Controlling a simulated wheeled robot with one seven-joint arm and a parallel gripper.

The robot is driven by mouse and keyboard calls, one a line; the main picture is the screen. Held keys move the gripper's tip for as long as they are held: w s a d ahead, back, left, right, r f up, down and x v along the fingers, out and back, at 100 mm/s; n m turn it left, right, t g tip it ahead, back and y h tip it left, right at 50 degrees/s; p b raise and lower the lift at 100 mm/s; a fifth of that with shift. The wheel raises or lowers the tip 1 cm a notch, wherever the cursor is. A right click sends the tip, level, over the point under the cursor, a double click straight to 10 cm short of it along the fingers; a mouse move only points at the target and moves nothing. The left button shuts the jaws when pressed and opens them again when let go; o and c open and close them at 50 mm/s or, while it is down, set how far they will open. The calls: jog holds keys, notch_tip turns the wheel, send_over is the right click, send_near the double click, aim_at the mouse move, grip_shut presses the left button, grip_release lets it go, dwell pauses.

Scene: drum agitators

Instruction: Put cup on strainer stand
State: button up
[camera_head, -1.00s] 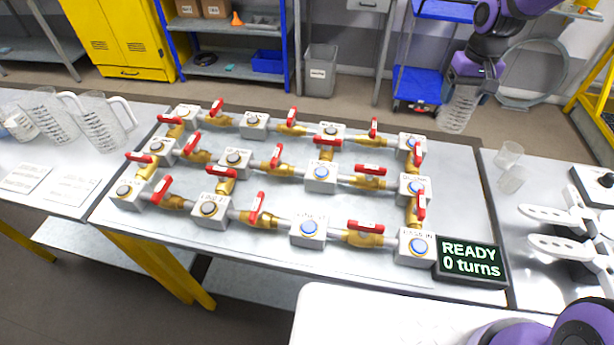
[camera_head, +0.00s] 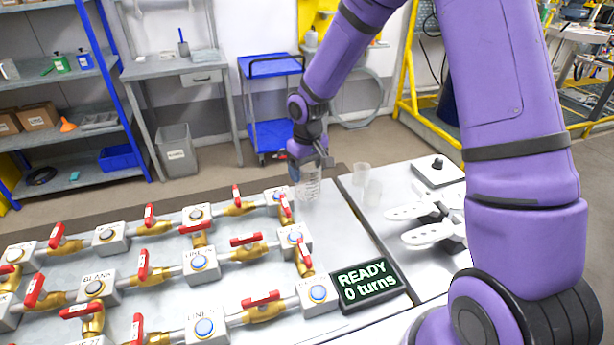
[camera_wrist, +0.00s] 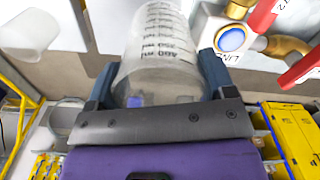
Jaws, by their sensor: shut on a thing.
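A clear graduated cup (camera_head: 309,188) is between the fingers of my gripper (camera_head: 311,162), over the far right corner of the valve table. In the wrist view the fingers of my gripper (camera_wrist: 158,85) press both sides of the cup (camera_wrist: 160,50), whose ml marks show. I cannot tell whether its base touches the table. Two small clear cups (camera_head: 361,174) stand on the right-hand table. White paddle-shaped pieces (camera_head: 425,212) on a fixture are further right. I cannot tell whether they belong to the strainer stand.
Brass valves with red handles (camera_head: 245,252) and button blocks fill the left table. A display (camera_head: 366,285) reads "READY 0 turns". A control box with a black knob (camera_head: 437,170) stands behind the paddles. A blue cart (camera_head: 273,135) is on the floor behind.

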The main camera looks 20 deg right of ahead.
jog(key=shift+f, duration=1.3)
jog(key=o, duration=0.9)
jog(key=shift+f, duration=0.1)
jog(key=shift+c, duration=0.2)
notch_tip(320, 180, up, 13)
jog(key=s+d+r+m+t+h, duration=0.1)
jog(key=s+d+r+m+t, duration=0.3)
jog(key=s+r, duration=1.05)
jog(key=s+d+r, duration=0.2)
jog(key=s, duration=0.6)
jog(key=s+d+r+t+y, duration=0.1)
jog(key=s+d+r, duration=0.1)
jog(key=s, duration=0.6)
jog(key=shift+s+r, duration=0.15)
jog(key=shift+r, duration=0.35)
